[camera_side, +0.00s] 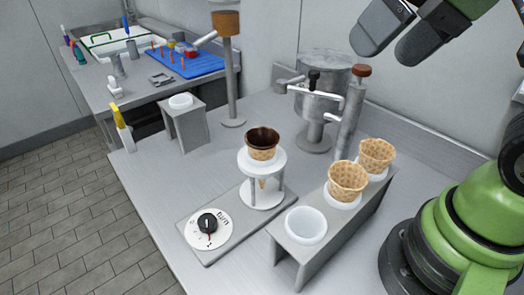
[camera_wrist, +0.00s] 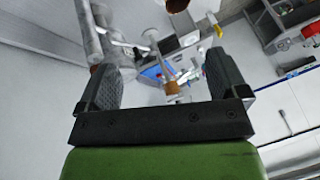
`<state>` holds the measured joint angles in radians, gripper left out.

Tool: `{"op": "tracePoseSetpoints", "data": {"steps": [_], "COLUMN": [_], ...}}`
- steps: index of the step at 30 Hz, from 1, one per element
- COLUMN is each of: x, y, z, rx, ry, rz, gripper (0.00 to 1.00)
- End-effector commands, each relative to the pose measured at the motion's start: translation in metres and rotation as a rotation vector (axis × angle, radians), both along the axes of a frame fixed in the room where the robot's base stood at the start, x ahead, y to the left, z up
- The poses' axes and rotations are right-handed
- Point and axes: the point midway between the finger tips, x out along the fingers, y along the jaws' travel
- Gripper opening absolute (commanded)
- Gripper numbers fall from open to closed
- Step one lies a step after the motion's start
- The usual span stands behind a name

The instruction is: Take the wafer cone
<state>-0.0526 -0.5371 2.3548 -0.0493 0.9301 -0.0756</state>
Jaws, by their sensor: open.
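Two plain wafer cones, a nearer one (camera_side: 347,180) and a farther one (camera_side: 376,154), stand upright in the grey cone rack (camera_side: 328,238) in the side view. A third wafer cone (camera_side: 262,143), with a dark brown rim and inside, stands upright in a white ring holder (camera_side: 263,197). My gripper (camera_side: 388,48) is at the top right, high above the counter and apart from all the cones. Its two fingers are spread with nothing between them; they also show in the wrist view (camera_wrist: 160,75). I cannot make out a wafer cone in the wrist view.
The rack's near place (camera_side: 306,226) is an empty white ring. A dial (camera_side: 208,229) sits on the ring holder's base. A metal machine (camera_side: 318,95) with handles stands behind the cones, and a brown-topped post (camera_side: 229,75) stands left of it. A small stand (camera_side: 186,122) is farther left.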

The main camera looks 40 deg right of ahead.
Motion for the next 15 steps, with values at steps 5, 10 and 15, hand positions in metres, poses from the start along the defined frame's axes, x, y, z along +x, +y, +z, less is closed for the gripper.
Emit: {"op": "tracePoseSetpoints", "data": {"steps": [5, 10, 15], "x": [0.052, 0.098, 0.127], "y": [0.015, 0.035, 0.052], "z": [-0.01, -0.038, -0.069], "rx": [-0.11, -0.211, -0.281], "ry": [0.122, 0.226, 0.299], "rz": [0.191, 0.374, 0.514], "gripper": [0.92, 0.92, 0.92]}}
